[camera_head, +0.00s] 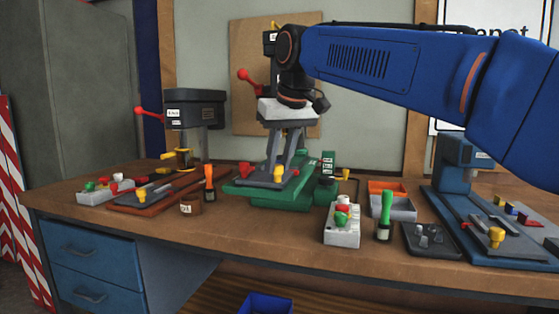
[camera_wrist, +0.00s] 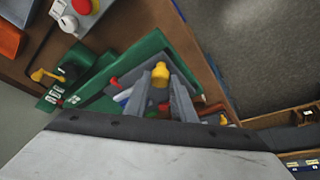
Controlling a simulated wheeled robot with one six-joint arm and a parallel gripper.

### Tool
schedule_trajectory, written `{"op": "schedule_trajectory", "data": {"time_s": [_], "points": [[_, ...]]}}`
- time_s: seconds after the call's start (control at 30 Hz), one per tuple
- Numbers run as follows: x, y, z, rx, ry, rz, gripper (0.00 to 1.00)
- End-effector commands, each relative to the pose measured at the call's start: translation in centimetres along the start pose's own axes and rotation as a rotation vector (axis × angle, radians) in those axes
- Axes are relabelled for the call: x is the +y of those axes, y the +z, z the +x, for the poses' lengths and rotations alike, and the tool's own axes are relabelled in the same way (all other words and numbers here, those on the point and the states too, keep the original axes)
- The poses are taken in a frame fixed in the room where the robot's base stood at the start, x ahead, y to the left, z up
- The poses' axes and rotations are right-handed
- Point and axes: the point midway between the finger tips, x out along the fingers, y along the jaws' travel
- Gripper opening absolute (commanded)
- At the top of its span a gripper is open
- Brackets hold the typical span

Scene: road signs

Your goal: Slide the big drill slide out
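The middle drill press, which looks like the big drill, stands on a green base (camera_head: 262,197); my arm hides much of its upper part. Its grey slide (camera_head: 257,181) lies on the base with a yellow knob (camera_head: 279,173) at the front. In the wrist view the green base (camera_wrist: 118,75) runs diagonally, and the yellow knob (camera_wrist: 160,74) shows between my fingertips. My gripper (camera_head: 281,168) points down over the slide, its fingers apart on either side of the knob. I cannot tell whether they touch it. The gripper (camera_wrist: 162,85) looks open.
A smaller drill (camera_head: 195,108) stands left and a blue machine (camera_head: 455,168) right. The bench (camera_head: 260,228) is bare before the green base.

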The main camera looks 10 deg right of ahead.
Motion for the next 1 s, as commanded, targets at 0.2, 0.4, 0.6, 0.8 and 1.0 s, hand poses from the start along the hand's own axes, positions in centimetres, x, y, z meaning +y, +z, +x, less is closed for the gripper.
{"op": "schedule_trajectory", "data": {"time_s": [0.2, 0.4, 0.6, 0.8, 1.0], "points": [[-0.2, 0.2, 0.0, -0.005, -0.004, -0.001, 0.41], [-0.1, 0.1, -0.1, -0.003, -0.003, -0.001, 0.41], [-0.1, 0.1, -2.1, -0.001, -0.003, -0.001, 0.41], [-0.1, 0.0, -5.9, 0.000, -0.003, -0.001, 0.41], [-0.1, 0.0, -9.9, 0.000, -0.003, -0.001, 0.41]]}}
